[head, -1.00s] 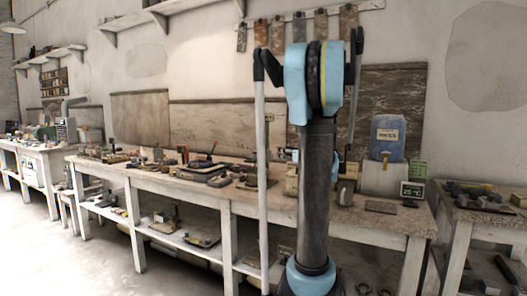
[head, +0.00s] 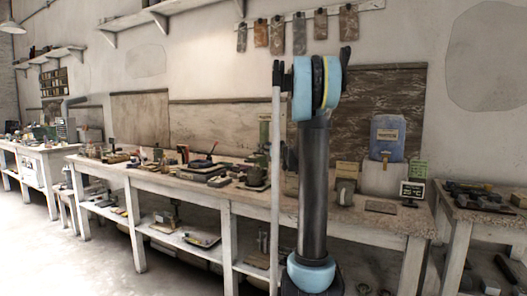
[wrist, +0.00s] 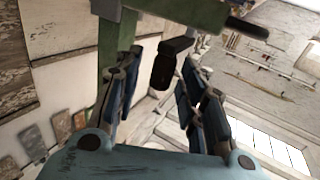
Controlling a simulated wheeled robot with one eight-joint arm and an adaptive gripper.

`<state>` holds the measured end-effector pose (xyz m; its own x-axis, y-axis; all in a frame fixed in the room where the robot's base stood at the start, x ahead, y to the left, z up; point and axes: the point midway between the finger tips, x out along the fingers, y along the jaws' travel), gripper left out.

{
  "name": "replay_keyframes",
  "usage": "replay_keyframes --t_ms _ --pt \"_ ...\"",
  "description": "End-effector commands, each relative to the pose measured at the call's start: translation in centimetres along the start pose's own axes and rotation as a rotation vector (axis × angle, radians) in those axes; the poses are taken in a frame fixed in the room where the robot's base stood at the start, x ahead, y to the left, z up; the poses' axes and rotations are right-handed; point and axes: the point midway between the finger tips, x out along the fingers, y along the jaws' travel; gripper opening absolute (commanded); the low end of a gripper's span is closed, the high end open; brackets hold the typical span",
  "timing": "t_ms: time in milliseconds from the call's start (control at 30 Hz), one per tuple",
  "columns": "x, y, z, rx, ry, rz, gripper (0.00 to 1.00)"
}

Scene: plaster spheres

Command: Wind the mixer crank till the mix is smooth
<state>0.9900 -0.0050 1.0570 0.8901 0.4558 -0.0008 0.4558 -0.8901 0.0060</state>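The mixer shows as a green frame (wrist: 112,35) across the top of the wrist view. A dark crank handle (wrist: 163,68) hangs from a dark arm between my fingertips. A second black rod (wrist: 247,28) sticks out at the upper right. In the head view a green upright (head: 264,133), likely part of the mixer, stands on the bench beside my arm and is partly hidden by it. My gripper (wrist: 163,60) is open, with its two jointed fingers apart on either side of the handle. I cannot tell whether either finger touches it. The mix is not visible.
The long bench (head: 150,172) carries many small tools and trays. Another cluttered table (head: 485,207) is at the right. Floor (head: 95,262) is clear at the lower left.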

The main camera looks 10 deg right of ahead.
Motion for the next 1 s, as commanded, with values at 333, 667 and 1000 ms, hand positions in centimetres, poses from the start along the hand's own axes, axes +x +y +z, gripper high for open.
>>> replay_keyframes --t_ms 333,667,1000 --pt "1.07 -0.07 0.00 0.000 0.000 0.000 0.37" --pt "1.04 -0.05 0.00 0.000 0.000 0.000 0.00" --pt "1.11 0.19 0.00 0.000 0.000 -0.026 0.00"
